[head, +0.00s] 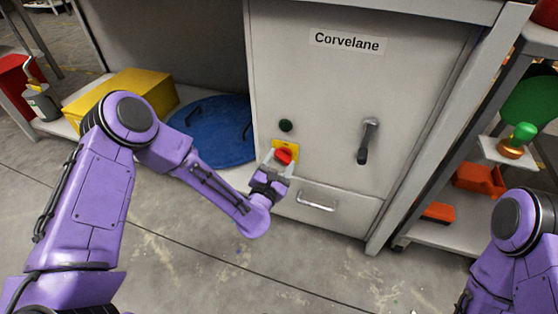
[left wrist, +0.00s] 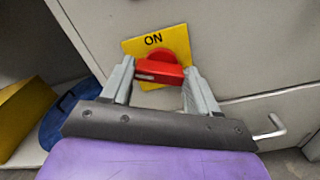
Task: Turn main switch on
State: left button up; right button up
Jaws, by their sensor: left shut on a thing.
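The main switch is a red knob (head: 284,156) on a yellow plate (head: 292,146), set low on the left side of the grey cabinet front. In the left wrist view the red knob (left wrist: 160,72) has a bar lying nearly level across the plate, with a pale mark near its left end. The word "ON" is printed on the plate (left wrist: 131,47) above the knob. My left gripper (left wrist: 158,78) is shut on the bar, one finger at each end. It also shows at the knob in the head view (head: 281,163). My right gripper is out of view.
A blue round lid (head: 215,125) and yellow box (head: 125,92) lie left. A shelf (head: 445,234) stands right.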

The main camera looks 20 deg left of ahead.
pick_arm(q)
jog(key=m+p, duration=0.1)
jog(key=m, duration=0.3)
jog(key=shift+d+m, duration=0.15)
jog(key=shift+m, duration=0.15)
jog(key=m+p, duration=0.2)
jog(key=m, duration=0.2)
jog(key=shift+d+f+m+p, duration=0.15)
jog(key=shift+m+p, duration=0.3)
jog(key=shift+m, duration=1.55)
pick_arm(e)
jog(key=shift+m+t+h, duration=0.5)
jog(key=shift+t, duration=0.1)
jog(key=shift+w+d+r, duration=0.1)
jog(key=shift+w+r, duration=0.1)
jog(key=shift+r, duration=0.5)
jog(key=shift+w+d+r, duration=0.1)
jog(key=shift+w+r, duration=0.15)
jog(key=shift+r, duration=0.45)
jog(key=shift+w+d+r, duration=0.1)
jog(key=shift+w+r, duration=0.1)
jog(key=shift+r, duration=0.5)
pick_arm(q)
jog(key=shift+s+f, duration=0.1)
jog(key=o, duration=1.1)
jog(key=shift+c, duration=0.2)
